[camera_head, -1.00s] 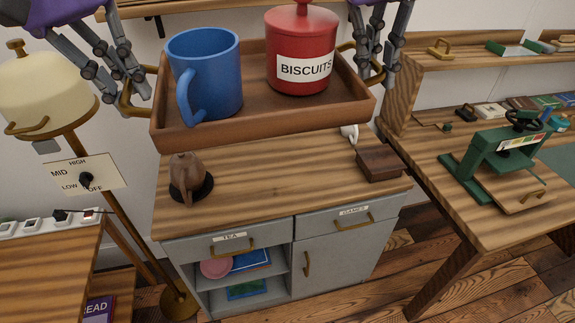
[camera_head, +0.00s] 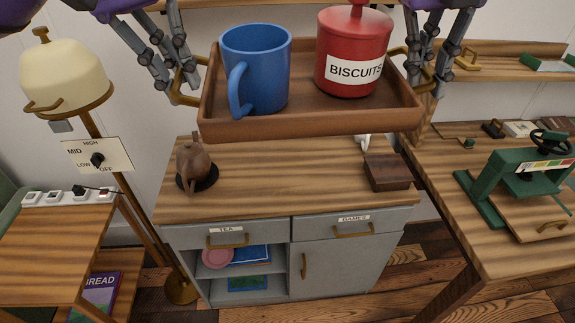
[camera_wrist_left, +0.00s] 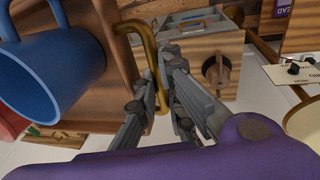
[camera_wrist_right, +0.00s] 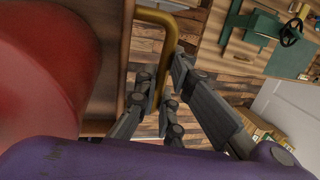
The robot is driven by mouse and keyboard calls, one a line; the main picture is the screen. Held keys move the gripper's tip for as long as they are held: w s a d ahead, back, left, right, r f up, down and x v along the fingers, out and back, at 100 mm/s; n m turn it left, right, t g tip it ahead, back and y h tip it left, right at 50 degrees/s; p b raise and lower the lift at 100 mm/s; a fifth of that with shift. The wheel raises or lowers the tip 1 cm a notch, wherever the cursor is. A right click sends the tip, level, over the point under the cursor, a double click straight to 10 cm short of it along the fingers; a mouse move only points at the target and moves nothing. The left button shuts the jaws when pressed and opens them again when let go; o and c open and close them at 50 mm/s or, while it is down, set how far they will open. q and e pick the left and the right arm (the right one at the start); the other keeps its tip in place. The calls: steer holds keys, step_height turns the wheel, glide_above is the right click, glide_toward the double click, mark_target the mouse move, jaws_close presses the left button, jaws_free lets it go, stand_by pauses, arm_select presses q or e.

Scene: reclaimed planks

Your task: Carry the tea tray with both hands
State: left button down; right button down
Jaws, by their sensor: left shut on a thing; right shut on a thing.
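The wooden tea tray (camera_head: 310,123) is held up in the air above the cabinet top in the head view. A blue mug (camera_head: 262,70) stands upright on its left part, and a red tin labelled BISCUITS (camera_head: 352,45) stands on its right part. My left gripper (camera_head: 172,85) is shut on the tray's left brass handle (camera_wrist_left: 152,60), as the left wrist view shows. My right gripper (camera_head: 420,80) is shut on the right brass handle (camera_wrist_right: 168,45), seen in the right wrist view. The tray looks roughly level.
Below the tray, a brown teapot (camera_head: 195,165) and a dark wooden box (camera_head: 388,172) sit on the cabinet top (camera_head: 285,185). A lamp (camera_head: 65,75) stands left. A green press (camera_head: 515,175) stands on the right table. The cabinet top between teapot and box is clear.

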arm_select(q)
steer(key=shift+d, duration=0.1)
arm_select(e)
steer(key=shift+d+r, duration=0.1)
steer(key=shift+d, duration=0.15)
